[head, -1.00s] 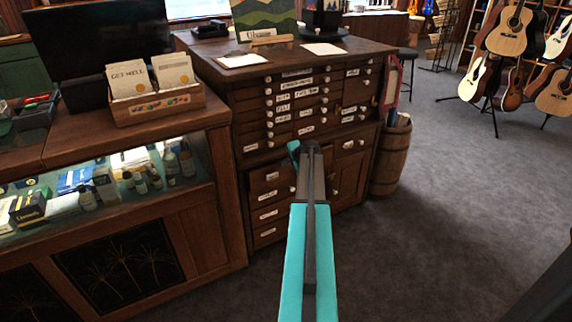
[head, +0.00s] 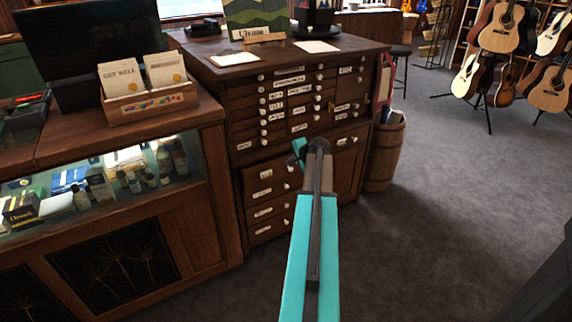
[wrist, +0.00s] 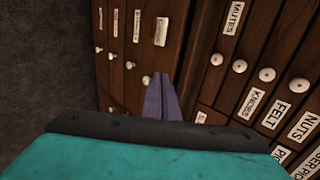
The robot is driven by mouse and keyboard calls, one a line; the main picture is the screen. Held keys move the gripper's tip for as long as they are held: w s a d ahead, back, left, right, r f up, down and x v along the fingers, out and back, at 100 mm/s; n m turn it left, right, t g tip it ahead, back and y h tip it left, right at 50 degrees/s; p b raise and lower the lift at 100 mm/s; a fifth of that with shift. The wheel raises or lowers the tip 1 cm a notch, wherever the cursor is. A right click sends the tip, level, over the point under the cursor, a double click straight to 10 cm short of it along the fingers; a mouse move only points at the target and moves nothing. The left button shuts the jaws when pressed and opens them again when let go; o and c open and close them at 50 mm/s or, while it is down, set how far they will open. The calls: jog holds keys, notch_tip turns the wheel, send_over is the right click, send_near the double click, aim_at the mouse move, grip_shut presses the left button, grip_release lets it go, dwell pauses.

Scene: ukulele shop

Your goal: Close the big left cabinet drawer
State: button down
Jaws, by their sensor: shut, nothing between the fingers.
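The dark wooden cabinet (head: 243,112) stands ahead. Its lower left part holds a stack of drawers, with a larger drawer (head: 268,172) at the top carrying a white label and a knob. My arm covers part of that drawer's right side, and I cannot tell how far it stands out. In the wrist view, my gripper (wrist: 163,97) is shut and empty, with its fingers pointing at the cabinet front beside a white knob (wrist: 146,80). Whether they touch the front is unclear.
A glass display counter (head: 190,205) stands close on the left with a card box (head: 150,102) on top. A wooden barrel (head: 385,155) stands right of the cabinet. Guitars (head: 500,60) stand at the far right. The carpet on the right is clear.

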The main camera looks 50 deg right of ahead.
jog(key=v, duration=0.3)
jog(key=shift+a, duration=0.1)
jog(key=c, duration=2.5)
grip_release()
